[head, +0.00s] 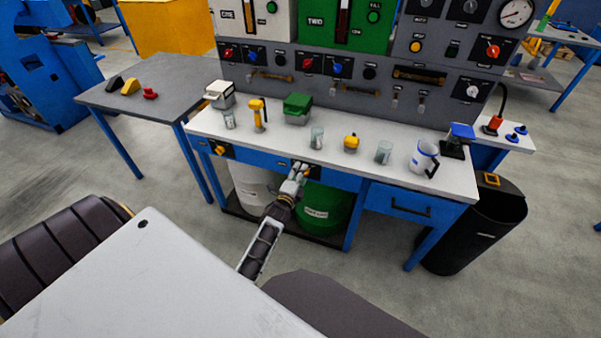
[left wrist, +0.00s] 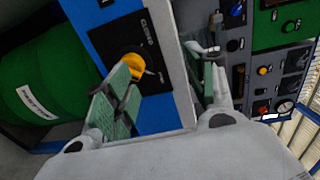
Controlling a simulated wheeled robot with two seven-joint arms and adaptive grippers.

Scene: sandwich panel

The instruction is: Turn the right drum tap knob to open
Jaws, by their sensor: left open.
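The right drum tap knob (left wrist: 134,64) is yellow, on a black plate on the bench's blue front in the left wrist view. The other finger stands apart, past the panel's edge in that picture. I cannot tell whether the near finger touches the knob. In the head view my left gripper (head: 299,171) is at the bench front and hides most of this knob. My right gripper is not in view.
The left tap knob (head: 219,149) is yellow on a black plate. A white drum (head: 250,185) and green drum (head: 325,208) stand under the bench (head: 457,183). Cups and a yellow scanner-like tool (head: 258,112) stand on top. A black bin (head: 485,225) stands right.

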